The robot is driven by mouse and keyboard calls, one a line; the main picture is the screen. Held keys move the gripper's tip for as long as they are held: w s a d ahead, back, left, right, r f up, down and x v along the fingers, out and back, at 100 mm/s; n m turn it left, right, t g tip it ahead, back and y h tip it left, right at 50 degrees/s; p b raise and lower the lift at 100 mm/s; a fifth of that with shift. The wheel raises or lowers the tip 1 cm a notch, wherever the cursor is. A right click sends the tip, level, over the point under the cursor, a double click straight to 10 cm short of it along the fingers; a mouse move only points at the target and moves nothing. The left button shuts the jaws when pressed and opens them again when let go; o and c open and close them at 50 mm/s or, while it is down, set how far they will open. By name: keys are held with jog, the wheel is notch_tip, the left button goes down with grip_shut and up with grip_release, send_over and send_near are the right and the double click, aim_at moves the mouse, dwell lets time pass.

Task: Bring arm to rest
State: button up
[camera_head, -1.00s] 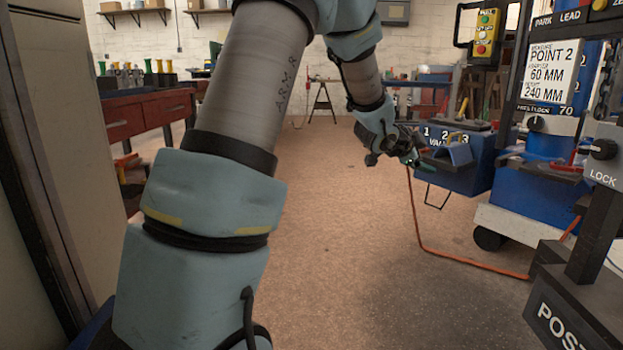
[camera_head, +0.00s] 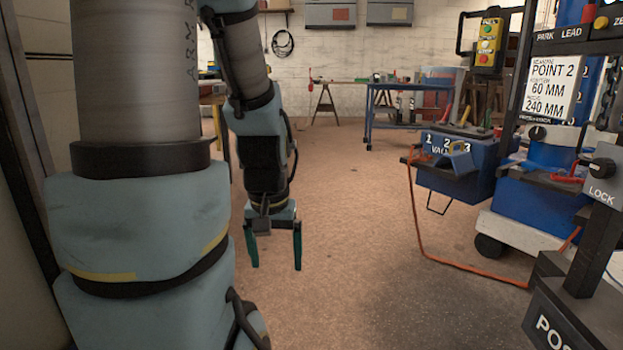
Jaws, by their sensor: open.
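My arm stands large in the left half of the head view, its forearm hanging down. My gripper (camera_head: 274,250) points down at the end of the arm, left of the picture's middle. Its two green fingers are spread apart with nothing between them. Only bare brown floor (camera_head: 350,230) shows behind and around the fingers. The gripper is well apart from the bench equipment on the right.
A blue box marked 1 2 3 (camera_head: 455,180), with an orange hose (camera_head: 417,225), stands right of the middle. The middle floor is clear.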

notch_tip(320, 180, up, 34)
jog(key=p, duration=3.2)
jog(key=shift+r+p, duration=0.25)
jog(key=shift+p, duration=0.15)
jog(key=shift+w, duration=0.1)
